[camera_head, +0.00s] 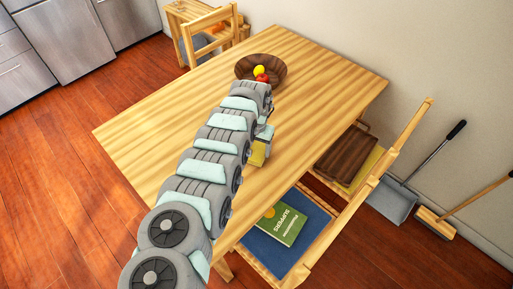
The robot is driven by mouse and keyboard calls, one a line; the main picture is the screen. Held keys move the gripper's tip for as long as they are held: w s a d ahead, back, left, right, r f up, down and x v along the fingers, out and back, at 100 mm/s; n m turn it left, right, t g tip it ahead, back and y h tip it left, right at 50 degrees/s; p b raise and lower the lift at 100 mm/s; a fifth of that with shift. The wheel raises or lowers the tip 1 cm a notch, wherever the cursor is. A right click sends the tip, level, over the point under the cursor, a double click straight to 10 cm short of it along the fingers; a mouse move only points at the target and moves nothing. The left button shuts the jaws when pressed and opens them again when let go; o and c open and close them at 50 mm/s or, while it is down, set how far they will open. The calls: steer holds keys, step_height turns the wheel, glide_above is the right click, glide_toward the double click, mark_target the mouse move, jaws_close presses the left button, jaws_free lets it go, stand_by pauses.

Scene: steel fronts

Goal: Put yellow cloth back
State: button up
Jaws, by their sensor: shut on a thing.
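The yellow cloth (258,154) shows as a small folded yellow piece at the end of my arm, above the wooden table (330,85). My gripper (263,141) is shut on it, near the table's right long edge. My arm hides much of the gripper and the fingertips. I cannot tell whether the cloth touches the tabletop.
A brown bowl (242,70) with fruit stands on the table. One chair holds a green book (283,224) on a blue seat (262,246); another holds a brown board (345,153) on a yellow seat (373,164). A dustpan (392,202) and broom (436,223) stand by the wall.

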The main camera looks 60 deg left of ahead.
mark_target(257, 149)
steer(key=shift+a, duration=0.1)
steer(key=shift+f, duration=0.1)
steer(key=o, duration=1.2)
step_height(257, 149, up, 12)
steer(key=shift+b, duration=0.3)
